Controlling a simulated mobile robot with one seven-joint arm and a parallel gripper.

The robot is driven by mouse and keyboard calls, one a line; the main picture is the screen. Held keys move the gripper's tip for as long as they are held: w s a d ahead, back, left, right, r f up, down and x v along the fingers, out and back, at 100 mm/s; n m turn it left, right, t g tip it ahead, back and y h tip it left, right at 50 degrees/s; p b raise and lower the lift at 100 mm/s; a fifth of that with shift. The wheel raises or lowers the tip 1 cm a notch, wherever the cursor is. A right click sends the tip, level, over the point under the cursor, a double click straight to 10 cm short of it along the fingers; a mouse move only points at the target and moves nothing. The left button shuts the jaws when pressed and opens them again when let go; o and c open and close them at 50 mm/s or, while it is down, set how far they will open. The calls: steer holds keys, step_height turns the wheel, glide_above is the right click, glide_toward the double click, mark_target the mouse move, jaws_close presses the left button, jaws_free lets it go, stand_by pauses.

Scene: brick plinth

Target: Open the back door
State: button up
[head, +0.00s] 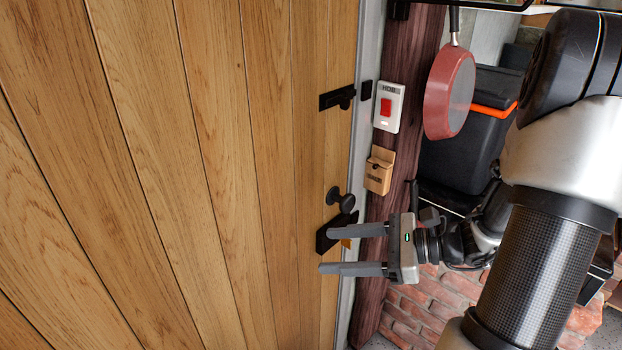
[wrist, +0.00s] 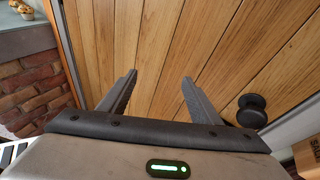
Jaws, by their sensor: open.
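The wooden plank door (head: 210,150) fills the left of the head view and looks shut against its grey frame. A black round knob (head: 341,199) sits near its right edge, above a black lock box (head: 334,233). A black slide bolt (head: 337,97) is higher up the same edge. My gripper (head: 330,252) is open and empty, at about the lock box's height, partly in front of it. In the wrist view, my gripper's fingers (wrist: 160,80) point at bare planks (wrist: 157,45), and the knob (wrist: 252,110) is outside them, beyond the right finger.
Right of the frame, a dark wooden post (head: 403,150) carries a red-and-white switch (head: 388,107) and a small wooden box (head: 379,170). A pink pan (head: 449,93) hangs beside it. A brick wall (head: 430,300) is below. A brick ledge (wrist: 32,85) shows left in the wrist view.

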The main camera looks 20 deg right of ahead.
mark_target(351, 208)
steer(key=w+d+f+m+t+h+b, duration=0.1)
steer(key=d+f+m+t+h, duration=0.1)
steer(key=d+m+t, duration=0.45)
steer(key=w+d+f+m+t+h, duration=0.2)
steer(key=d+m, duration=0.2)
steer(key=d, duration=0.6)
steer(key=shift+n, duration=0.25)
steer(key=x, duration=1.6)
steer(key=shift+w+a+r, duration=0.15)
steer(key=shift+w+a, duration=0.15)
jaws_close()
